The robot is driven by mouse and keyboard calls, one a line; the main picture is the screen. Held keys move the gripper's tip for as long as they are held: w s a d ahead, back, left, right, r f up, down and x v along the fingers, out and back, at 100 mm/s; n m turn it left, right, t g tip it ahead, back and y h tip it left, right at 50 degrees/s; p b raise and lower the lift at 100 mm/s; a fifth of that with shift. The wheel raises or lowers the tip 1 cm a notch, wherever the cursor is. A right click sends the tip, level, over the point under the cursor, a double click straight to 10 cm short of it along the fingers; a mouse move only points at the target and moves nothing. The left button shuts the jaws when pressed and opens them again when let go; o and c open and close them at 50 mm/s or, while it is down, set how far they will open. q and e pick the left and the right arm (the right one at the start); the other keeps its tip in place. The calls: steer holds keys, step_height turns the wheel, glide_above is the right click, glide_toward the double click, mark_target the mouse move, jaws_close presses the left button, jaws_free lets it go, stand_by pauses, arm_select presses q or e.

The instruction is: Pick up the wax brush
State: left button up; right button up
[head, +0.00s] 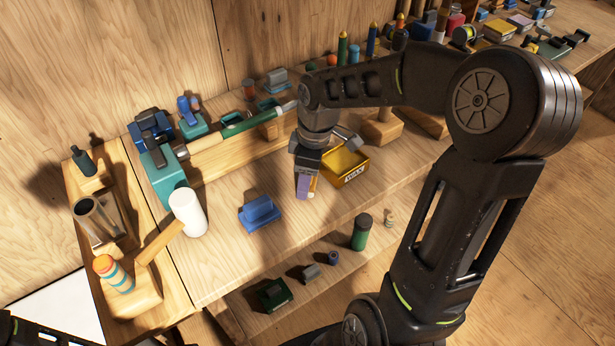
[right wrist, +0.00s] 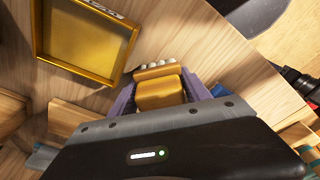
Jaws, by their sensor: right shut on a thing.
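The wax brush (right wrist: 160,93) has a yellow-tan wooden body with a row of white bristle tufts at its far end. My right gripper (right wrist: 158,98) is shut on it, with one purple finger on each side. In the head view my right gripper (head: 306,187) points down over the bench, just left of the yellow wax tray (head: 352,179). The gripper hides most of the brush there. The wrist view does not clearly show whether the brush touches the bench. My left gripper is not in view.
The yellow tray also shows in the right wrist view (right wrist: 88,73). A blue block (head: 260,213) lies left of the gripper. A white-headed mallet (head: 187,212) and a rod on a wooden stand (head: 235,160) are farther left. Bare bench lies in front of the gripper.

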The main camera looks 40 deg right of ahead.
step_height(320, 180, up, 10)
stand_by(0.6)
stand_by(0.4)
steer(key=o, duration=1)
steer(key=c, duration=0.7)
